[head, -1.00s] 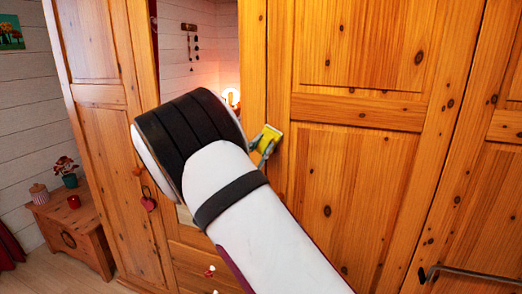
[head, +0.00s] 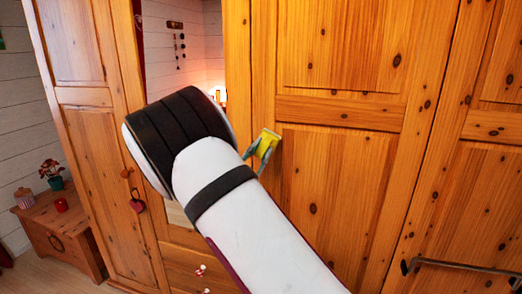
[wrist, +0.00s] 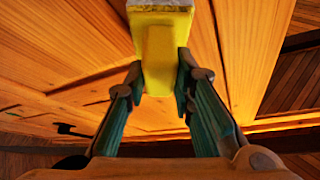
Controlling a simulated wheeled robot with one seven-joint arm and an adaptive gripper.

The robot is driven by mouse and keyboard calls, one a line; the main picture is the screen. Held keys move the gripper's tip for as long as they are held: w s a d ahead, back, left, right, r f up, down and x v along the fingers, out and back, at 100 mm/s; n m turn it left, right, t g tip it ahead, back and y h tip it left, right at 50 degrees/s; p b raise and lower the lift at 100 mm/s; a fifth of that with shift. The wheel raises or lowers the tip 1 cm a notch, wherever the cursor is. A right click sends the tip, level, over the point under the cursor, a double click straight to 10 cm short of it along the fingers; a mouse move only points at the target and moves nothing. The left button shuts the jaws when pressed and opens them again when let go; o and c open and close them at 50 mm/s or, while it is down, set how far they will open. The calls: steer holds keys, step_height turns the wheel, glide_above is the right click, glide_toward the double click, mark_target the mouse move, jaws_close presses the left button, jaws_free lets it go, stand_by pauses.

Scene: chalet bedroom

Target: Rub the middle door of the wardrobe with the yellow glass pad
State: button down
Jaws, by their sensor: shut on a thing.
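The yellow glass pad (head: 267,143) is held between the fingertips of my gripper (head: 258,158), which is shut on it. In the wrist view the pad (wrist: 165,50) sticks out beyond both fingers of my gripper (wrist: 160,72), its pale far end toward the wood. The wardrobe door of orange knotty pine (head: 340,190) stands behind the pad, which shows against its left stile, near the lower panel's edge. I cannot tell whether pad and wood touch. My arm hides the wardrobe's lower middle.
Left of the pad, a tall section (head: 185,60) shows a pale wall and a lit lamp; mirror or opening is unclear. A left door (head: 95,140) has a heart hanging from it. A metal bar (head: 465,268) is at lower right. A wooden chest (head: 62,235) stands at left.

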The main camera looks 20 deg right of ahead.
steer(key=shift+s+a+p, duration=0.55)
steer(key=shift+s+a, duration=0.25)
steer(key=shift+s, duration=0.25)
steer(key=shift+s+a+p, duration=0.5)
steer(key=shift+s+a, duration=0.3)
steer(key=shift+s, duration=0.25)
steer(key=shift+s+a+p, duration=0.65)
steer(key=shift+s+a, duration=0.25)
steer(key=shift+s, duration=0.3)
steer(key=w+a+f+b, duration=0.3)
steer(key=w+f, duration=0.1)
steer(key=f, duration=0.2)
steer(key=shift+w+d+b, duration=1.25)
steer(key=shift+w+d, duration=0.7)
steer(key=shift+w, duration=0.05)
steer(key=shift+w+d+b, duration=0.45)
steer(key=shift+w+d, duration=0.15)
steer(key=shift+w, duration=0.2)
